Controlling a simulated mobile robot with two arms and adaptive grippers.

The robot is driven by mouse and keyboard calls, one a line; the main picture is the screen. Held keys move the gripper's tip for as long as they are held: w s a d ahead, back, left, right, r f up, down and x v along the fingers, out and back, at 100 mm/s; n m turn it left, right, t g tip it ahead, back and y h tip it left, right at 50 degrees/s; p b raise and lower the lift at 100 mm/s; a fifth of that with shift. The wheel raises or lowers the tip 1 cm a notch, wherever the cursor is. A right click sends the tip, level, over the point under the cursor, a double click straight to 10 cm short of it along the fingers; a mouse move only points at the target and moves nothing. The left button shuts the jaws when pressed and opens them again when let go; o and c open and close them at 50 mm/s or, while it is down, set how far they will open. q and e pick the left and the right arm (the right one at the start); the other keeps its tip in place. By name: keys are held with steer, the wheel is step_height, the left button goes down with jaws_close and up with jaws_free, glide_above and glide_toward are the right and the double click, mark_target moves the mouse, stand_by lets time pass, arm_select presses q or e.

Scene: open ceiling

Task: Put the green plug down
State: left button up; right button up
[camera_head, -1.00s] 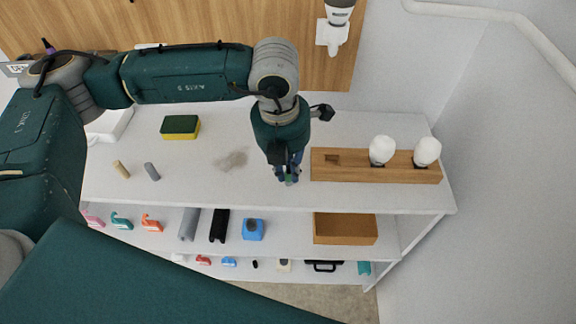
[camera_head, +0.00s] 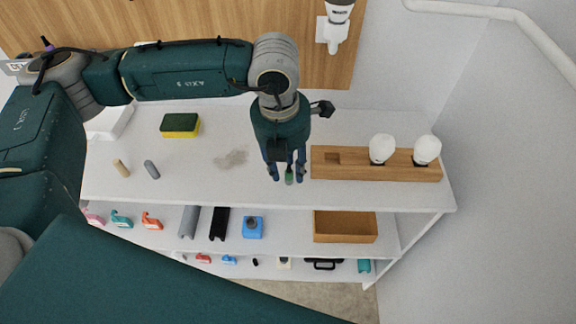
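The green plug (camera_head: 289,176) is a small green cylinder near the front edge of the white shelf top (camera_head: 222,191), just left of the wooden block. It appears to stand upright on the surface. My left gripper (camera_head: 287,174) points down over it, its fingers spread to either side with gaps between them and the plug. The gripper hides part of the plug's upper end. My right gripper is not in view.
A wooden block (camera_head: 345,174) with two white bulbs (camera_head: 382,149) (camera_head: 427,150) stands close to the right. A tan plug (camera_head: 121,168), a grey plug (camera_head: 152,169) and a sponge (camera_head: 180,124) are to the left. A stain (camera_head: 232,160) marks otherwise clear surface between.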

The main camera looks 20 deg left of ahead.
arm_select(q)
step_height(320, 180, up, 11)
steer(key=s+b, duration=0.1)
steer(key=b, duration=0.1)
steer(key=shift+a+r, duration=0.2)
steer(key=shift+a, duration=0.05)
stand_by(0.3)
